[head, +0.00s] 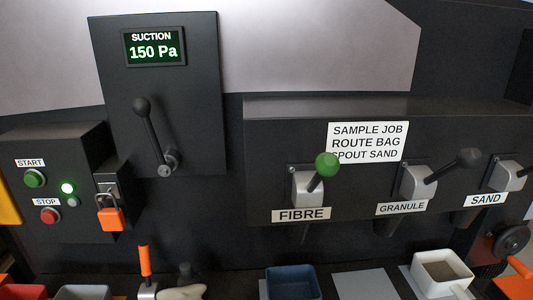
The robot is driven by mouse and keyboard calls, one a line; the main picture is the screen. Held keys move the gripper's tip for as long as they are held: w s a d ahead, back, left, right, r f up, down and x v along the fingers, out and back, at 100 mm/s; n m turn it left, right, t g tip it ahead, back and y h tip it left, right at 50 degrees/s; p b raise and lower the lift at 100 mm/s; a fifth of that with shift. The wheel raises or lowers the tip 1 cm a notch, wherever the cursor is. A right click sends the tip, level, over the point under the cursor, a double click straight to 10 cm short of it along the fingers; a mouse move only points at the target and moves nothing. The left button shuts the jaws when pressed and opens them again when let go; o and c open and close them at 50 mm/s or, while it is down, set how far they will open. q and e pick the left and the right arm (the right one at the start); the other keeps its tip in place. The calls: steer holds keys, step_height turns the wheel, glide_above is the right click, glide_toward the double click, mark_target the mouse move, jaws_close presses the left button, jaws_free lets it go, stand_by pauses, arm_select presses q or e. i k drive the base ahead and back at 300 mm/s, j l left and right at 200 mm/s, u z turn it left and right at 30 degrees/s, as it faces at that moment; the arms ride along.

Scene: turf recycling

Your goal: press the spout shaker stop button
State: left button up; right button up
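A red button (49,215) labelled STOP sits low on the dark control box (75,225) at the left of the head view. Above it is a green button (34,178) labelled START. The labels on this box do not say spout shaker. Nothing covers the red button. Neither of my grippers shows in this view.
An orange padlock (110,217) hangs from a hasp at the box's right side. A lever (150,135) stands below the suction display (154,51). Fibre (309,195), granule (418,181) and sand spout levers are at right. Bins and an orange-handled tool (145,262) line the bottom.

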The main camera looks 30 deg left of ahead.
mark_target(49, 217)
steer(key=u, duration=2.45)
